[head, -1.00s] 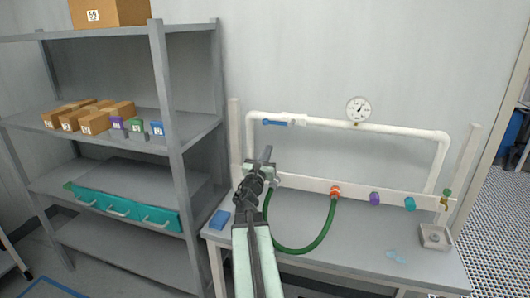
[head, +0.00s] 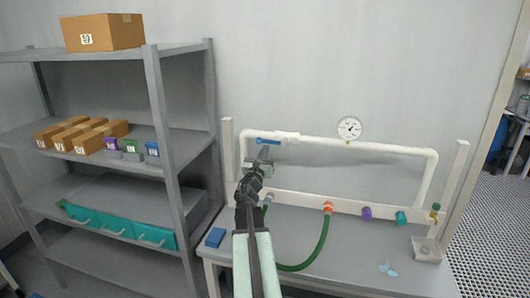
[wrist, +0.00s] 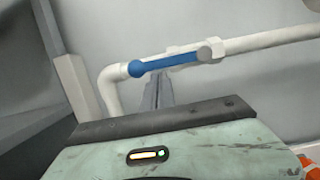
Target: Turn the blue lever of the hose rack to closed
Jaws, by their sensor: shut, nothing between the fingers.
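The blue lever (head: 268,141) lies along the upper white pipe of the hose rack, near its left end. In the wrist view the lever (wrist: 165,62) runs almost in line with the pipe, with a round blue end at the left and its grey pivot at the right. My gripper (head: 264,153) is shut and empty, its tip just below the lever in the head view. In the wrist view the narrow fingers (wrist: 153,92) show under the lever; whether they touch it I cannot tell. The gripper body hides the area below.
A pressure gauge (head: 349,128) sits on the pipe to the right. A green hose (head: 317,245) hangs from an orange fitting (head: 327,207) on the lower rail. A blue block (head: 215,237) lies on the bench. A shelf (head: 178,137) with boxes stands at the left.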

